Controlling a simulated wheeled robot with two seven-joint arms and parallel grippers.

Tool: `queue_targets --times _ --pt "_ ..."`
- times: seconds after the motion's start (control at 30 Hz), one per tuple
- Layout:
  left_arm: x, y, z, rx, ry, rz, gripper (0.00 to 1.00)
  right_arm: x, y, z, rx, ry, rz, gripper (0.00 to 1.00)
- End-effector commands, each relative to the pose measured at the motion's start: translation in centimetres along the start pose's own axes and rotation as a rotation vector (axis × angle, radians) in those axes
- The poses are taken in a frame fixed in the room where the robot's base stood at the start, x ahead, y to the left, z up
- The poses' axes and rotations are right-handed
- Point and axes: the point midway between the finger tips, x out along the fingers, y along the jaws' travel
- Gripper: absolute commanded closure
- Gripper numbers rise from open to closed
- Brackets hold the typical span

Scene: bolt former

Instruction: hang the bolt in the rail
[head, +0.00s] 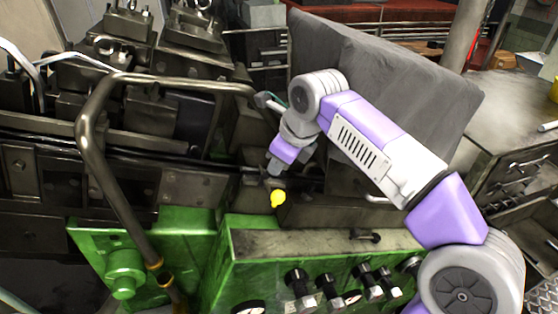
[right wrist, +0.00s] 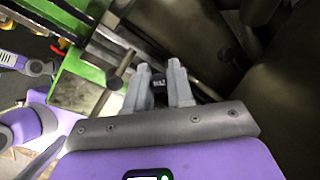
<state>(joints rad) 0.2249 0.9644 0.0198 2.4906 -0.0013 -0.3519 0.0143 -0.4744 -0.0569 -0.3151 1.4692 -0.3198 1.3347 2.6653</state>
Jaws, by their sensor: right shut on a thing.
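My right gripper (head: 274,170) reaches down from the purple and white arm at the middle of the head view, close to the dark machine front. In the right wrist view its two grey fingers (right wrist: 161,88) are shut on a small dark piece, which looks like the bolt (right wrist: 158,83). Most of the bolt is hidden by the fingers. A dark rail-like bar (head: 215,172) runs along the machine left of the gripper. I cannot tell whether the bolt touches it. My left gripper is not in view.
A yellow rounded knob (head: 278,198) shows just below the gripper. A bent metal pipe (head: 95,130) stands at left. A green control housing (head: 240,260) with several black knobs is in front, with a dark handle-like piece (head: 365,235) on top. A grey panel (head: 420,85) rises behind my arm.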

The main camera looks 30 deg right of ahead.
Motion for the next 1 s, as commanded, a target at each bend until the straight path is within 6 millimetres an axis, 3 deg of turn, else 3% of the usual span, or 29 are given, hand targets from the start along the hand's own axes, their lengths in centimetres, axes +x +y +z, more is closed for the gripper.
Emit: queue_targets --times 0.1,0.13,0.3,0.63,0.67,0.83,1.0 --pt "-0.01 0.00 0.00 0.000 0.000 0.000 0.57 0.16 0.11 -0.04 -0.001 0.005 0.004 0.97" --pt "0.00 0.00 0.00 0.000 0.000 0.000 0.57 0.17 0.12 -0.04 -0.001 0.006 0.004 0.76" --pt "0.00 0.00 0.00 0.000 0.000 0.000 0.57 0.24 0.20 -0.04 -0.002 0.008 0.006 0.50" --pt "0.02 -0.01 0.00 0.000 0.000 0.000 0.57 0.46 0.34 -0.05 -0.004 0.013 0.009 0.48" --pt "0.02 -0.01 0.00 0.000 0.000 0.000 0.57 0.48 0.34 -0.05 -0.004 0.013 0.009 0.54" --pt "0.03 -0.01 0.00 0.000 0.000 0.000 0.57 0.52 0.37 -0.04 -0.005 0.014 0.010 0.34" --pt "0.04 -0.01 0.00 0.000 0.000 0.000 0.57 0.54 0.40 -0.03 -0.005 0.014 0.011 0.30"
